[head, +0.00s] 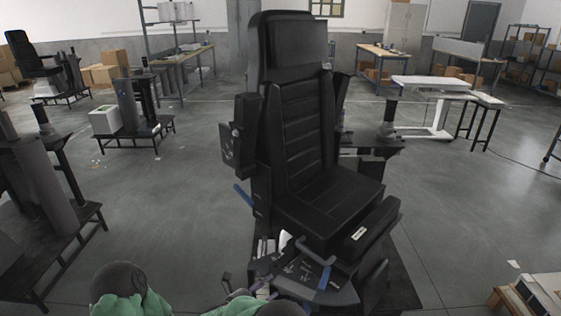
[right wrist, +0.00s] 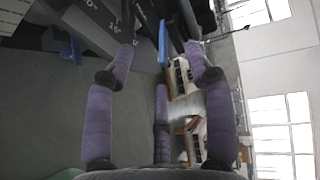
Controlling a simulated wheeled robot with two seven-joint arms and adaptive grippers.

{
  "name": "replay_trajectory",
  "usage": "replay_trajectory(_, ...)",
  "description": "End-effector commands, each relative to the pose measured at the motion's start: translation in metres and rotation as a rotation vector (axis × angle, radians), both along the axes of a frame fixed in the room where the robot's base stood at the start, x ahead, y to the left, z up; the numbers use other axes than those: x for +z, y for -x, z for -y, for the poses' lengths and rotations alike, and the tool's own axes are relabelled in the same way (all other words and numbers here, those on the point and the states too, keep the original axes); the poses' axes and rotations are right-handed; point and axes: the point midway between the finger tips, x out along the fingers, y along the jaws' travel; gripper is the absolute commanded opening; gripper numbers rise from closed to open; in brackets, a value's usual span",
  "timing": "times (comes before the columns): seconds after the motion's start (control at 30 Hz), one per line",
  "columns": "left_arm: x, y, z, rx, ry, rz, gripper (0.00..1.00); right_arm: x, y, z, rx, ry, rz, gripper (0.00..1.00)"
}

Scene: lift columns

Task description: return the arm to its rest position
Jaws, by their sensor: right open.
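My right gripper (head: 263,288) is low in the middle of the head view, beside the front of the black chair's base. Its purple fingers also fill the right wrist view (right wrist: 162,50), spread apart with nothing clearly clamped between them. A blue bar (right wrist: 163,42) shows between the fingertips in that view; I cannot tell whether they touch it. Green and dark parts of my arms show at the bottom edge of the head view. My left gripper's fingers are not visible.
A tall black padded chair (head: 300,140) stands close in front, with a dark footrest panel (head: 310,285) and a blue lever (head: 324,278). Dark column stands are at the left. A wooden pallet (head: 540,295) is at the lower right. Grey floor (head: 460,210) is clear at the right.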

Motion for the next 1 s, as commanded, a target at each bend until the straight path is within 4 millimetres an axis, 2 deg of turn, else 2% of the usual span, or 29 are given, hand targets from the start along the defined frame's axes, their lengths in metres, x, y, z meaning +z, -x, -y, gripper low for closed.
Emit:
replay_trajectory(0.37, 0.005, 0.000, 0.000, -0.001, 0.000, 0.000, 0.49, -0.039, -0.030, 0.041, 0.221, 0.112, -0.212, 0.54)
replay_trajectory(0.57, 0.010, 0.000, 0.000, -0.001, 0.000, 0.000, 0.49, -0.083, -0.031, 0.076, 0.453, 0.204, -0.433, 0.54)
replay_trajectory(0.67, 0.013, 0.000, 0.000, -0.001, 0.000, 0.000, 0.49, -0.115, -0.014, 0.097, 0.627, 0.253, -0.589, 0.54)
replay_trajectory(0.77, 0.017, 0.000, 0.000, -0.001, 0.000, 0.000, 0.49, -0.144, 0.017, 0.114, 0.816, 0.290, -0.741, 0.54)
replay_trajectory(0.87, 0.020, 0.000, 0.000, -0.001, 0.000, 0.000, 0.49, -0.168, 0.063, 0.129, 1.020, 0.311, -0.882, 0.54)
replay_trajectory(0.97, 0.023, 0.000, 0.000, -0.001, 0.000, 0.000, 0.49, -0.184, 0.120, 0.139, 1.238, 0.315, -1.003, 0.54)
replay_trajectory(1.0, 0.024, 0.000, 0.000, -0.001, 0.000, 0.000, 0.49, -0.187, 0.145, 0.142, 1.328, 0.314, -1.044, 0.54)
